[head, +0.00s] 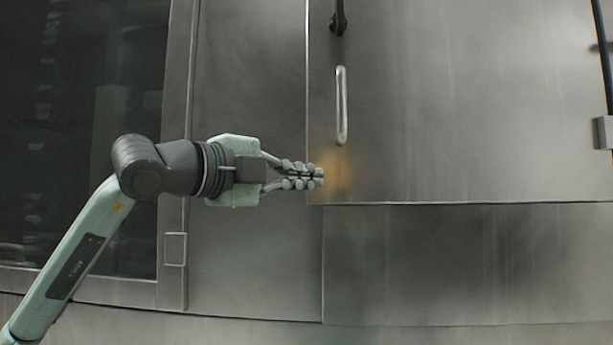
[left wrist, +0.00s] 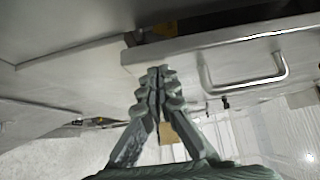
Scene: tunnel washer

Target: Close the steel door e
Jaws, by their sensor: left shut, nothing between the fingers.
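The steel door (head: 470,110) is a broad brushed panel at the upper right of the head view, with a vertical bar handle (head: 341,105) near its left edge. In the left wrist view the door (left wrist: 180,58) stands out from the steel body, with a dark gap behind its edge, so it looks slightly ajar. Its handle (left wrist: 245,75) shows at the right there. My left gripper (head: 318,177) is shut and empty, its tips by the door's lower left corner, below the handle. The left wrist view shows the closed fingers (left wrist: 155,75) close to the door's edge; contact is unclear. My right gripper is out of view.
A dark glazed panel (head: 80,110) in a steel frame fills the left. A black latch-like part (head: 339,18) is above the handle. A bracket (head: 603,132) and dark rod are at the far right. Flat steel panels (head: 460,260) lie below the door.

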